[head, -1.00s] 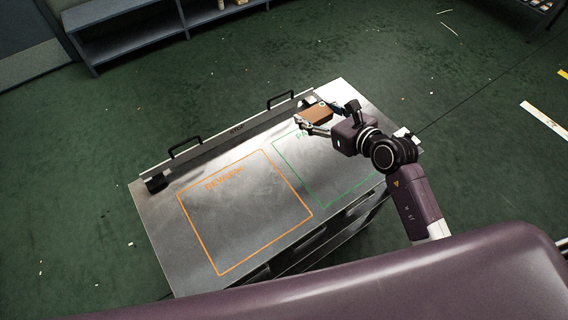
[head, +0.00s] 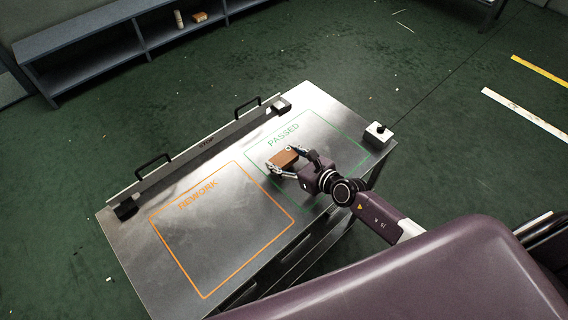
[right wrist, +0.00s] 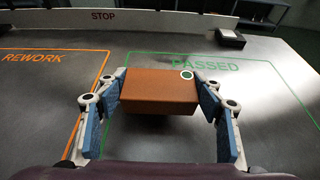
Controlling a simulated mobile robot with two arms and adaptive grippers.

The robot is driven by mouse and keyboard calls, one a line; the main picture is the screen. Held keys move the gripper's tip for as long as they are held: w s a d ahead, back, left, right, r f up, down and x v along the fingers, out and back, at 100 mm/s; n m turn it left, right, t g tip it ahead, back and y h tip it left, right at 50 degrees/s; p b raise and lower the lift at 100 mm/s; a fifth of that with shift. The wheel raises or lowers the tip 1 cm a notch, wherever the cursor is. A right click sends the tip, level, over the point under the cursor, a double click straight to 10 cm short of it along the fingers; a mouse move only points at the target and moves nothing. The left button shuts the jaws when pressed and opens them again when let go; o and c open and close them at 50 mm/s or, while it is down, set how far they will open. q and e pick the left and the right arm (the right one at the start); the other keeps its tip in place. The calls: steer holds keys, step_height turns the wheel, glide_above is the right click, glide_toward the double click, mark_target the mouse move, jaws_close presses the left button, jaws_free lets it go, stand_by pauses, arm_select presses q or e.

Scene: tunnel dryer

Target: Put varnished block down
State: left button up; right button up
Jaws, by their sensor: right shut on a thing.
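The varnished block (head: 284,158) is a brown-orange box with a round green-and-white mark on its top, seen in the right wrist view (right wrist: 158,92). My right gripper (head: 286,165) is shut on it, with a blue-padded finger at each side. The block is over the green-outlined PASSED area (head: 316,127) of the metal table (head: 130,262). I cannot tell whether the block touches the surface. The orange-outlined REWORK area (head: 217,228) lies to the left and is empty. My left gripper is not in view.
A raised bar marked STOP (head: 205,144) with two black handles runs along the table's far edge. A small white box with a black knob (head: 379,132) stands at the right corner. A grey shelf (head: 95,45) stands beyond on green floor.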

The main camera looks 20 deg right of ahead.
steer(key=shift+w+f, duration=0.1)
steer(key=shift+f, duration=0.8)
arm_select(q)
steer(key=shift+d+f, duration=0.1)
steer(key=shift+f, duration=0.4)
arm_select(e)
steer(key=shift+f+b, duration=0.15)
steer(key=shift+b, duration=0.15)
steer(key=o, duration=1.3)
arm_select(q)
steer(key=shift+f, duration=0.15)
